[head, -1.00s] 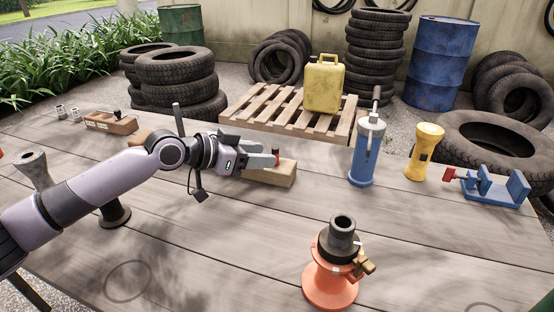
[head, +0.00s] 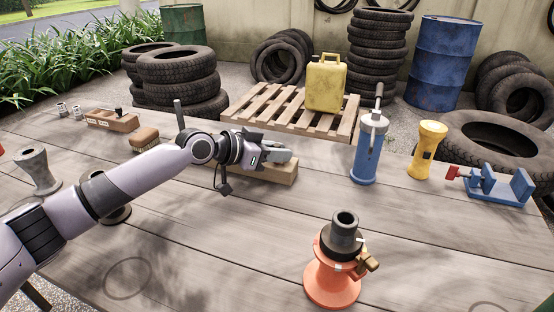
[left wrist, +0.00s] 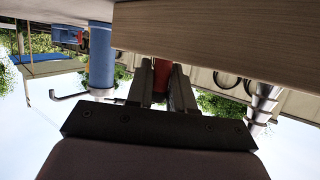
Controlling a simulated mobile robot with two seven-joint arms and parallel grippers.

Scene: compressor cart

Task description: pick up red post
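The red post shows in the left wrist view (left wrist: 160,82), between the two fingers of my left gripper. It stands at the wooden block (head: 276,174), which also shows in the left wrist view (left wrist: 215,30). In the head view the post is hidden behind the fingers. My left gripper (head: 279,152) is over the block, its fingers apart on either side of the post; I see no clear grip on it. My right gripper is not in view.
An orange stand with a dark collar (head: 333,275) is in front. A brush (head: 144,141) lies behind my arm.

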